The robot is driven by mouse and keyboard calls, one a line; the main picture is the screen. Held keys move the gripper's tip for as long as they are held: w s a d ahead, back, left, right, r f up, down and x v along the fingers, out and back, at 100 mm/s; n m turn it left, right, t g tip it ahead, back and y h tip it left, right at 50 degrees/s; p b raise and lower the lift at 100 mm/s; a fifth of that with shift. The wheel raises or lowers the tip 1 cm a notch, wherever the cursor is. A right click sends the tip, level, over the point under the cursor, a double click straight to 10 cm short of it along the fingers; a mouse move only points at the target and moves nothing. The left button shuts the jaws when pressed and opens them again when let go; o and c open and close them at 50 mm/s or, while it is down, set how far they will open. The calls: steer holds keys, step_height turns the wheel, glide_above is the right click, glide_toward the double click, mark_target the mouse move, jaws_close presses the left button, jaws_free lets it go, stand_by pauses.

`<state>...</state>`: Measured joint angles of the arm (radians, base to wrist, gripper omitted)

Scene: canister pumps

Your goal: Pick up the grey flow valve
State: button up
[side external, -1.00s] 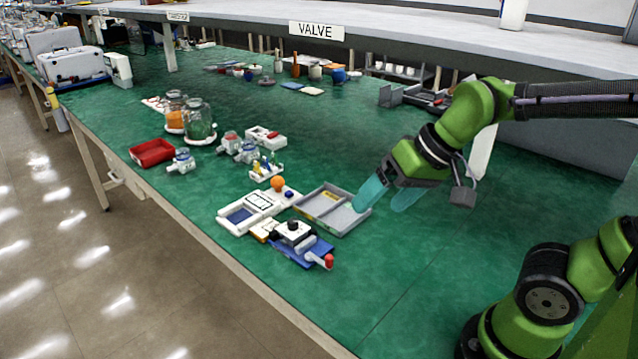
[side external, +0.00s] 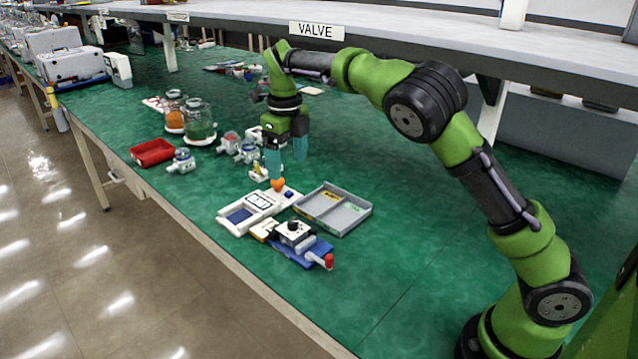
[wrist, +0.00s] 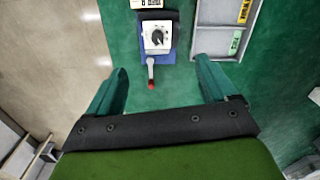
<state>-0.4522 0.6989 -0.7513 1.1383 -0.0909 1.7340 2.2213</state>
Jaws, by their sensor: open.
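Several small grey-and-white valve-like fittings stand left of my gripper in the side external view. One with a blue part (side external: 182,161) stands apart near the red tray. One with a reddish top (side external: 230,142) and one with a blue part (side external: 246,153) stand close together. I cannot tell for sure which is the grey flow valve. My gripper (side external: 286,158) points down, open and empty, above the green table by the orange ball (side external: 278,185). In the wrist view, my gripper (wrist: 161,68) has its fingers wide apart with nothing between them. The fittings do not show there.
A white block with a black knob (side external: 293,228) sits on a blue base with a red-tipped lever. A grey divided tray (side external: 350,222), white device (side external: 240,217), red tray (side external: 152,152) and glass jars (side external: 199,124) stand nearby. The table's right side is clear.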

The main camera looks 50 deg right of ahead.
steer(key=m, duration=0.2)
glide_toward(293, 221)
steer(key=f, duration=0.5)
steer(key=shift+w+d+f, duration=0.1)
steer(key=shift+w+f, duration=0.05)
steer(key=shift+w, duration=0.15)
step_height(293, 221, down, 5)
steer(key=shift+s+d+f, duration=0.1)
steer(key=c, duration=1.1)
